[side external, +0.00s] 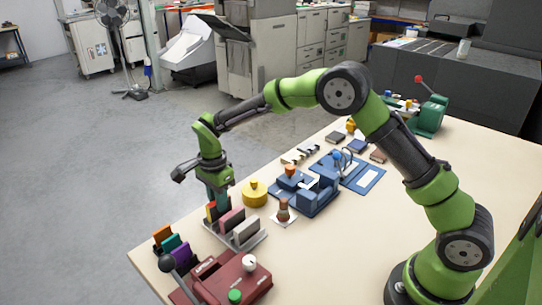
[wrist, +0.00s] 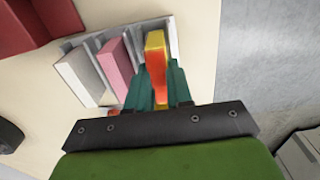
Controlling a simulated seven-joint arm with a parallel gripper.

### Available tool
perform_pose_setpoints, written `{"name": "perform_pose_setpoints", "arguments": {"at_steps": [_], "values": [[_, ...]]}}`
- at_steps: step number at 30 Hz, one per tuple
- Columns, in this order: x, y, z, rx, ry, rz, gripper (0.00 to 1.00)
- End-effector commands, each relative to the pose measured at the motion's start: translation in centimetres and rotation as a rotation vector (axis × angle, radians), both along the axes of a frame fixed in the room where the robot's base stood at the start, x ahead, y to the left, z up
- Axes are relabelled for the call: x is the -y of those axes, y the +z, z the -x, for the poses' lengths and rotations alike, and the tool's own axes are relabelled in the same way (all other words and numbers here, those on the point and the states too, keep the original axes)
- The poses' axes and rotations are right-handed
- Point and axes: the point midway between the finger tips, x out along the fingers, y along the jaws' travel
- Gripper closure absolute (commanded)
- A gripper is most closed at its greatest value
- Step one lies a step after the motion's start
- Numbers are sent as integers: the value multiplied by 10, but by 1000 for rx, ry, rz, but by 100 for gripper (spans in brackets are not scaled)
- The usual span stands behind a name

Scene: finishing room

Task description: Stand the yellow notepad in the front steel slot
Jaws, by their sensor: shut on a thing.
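My gripper (side external: 218,203) points down at the far left end of the steel rack (side external: 262,238). Its teal fingers are shut on the yellow notepad (wrist: 155,42), which has a red-orange face and also shows in the side view (side external: 211,211). The notepad is upright at the end slot of the rack, beside a pink pad (wrist: 115,66). A white pad (wrist: 82,78) stands in the slot beyond the pink one. The fingers hide the notepad's lower part, so I cannot tell whether it rests on the slot's floor.
Orange, teal and purple pads (side external: 183,254) stand left of the rack. A dark red machine (side external: 230,280) with a green button is in front. A yellow round piece (side external: 255,194), a stamp (side external: 283,210) and a blue device (side external: 306,195) stand behind and to the right.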

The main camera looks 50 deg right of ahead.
Motion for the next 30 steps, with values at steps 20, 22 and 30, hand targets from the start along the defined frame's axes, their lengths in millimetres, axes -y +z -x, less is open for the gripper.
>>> {"name": "perform_pose_setpoints", "arguments": {"at_steps": [20, 22, 30], "values": [[0, -11, 0, 0, 0, 0, 69], [0, -11, 0, 0, 0, 0, 69], [0, -3, -1, 2, 0, 0, 69]]}}
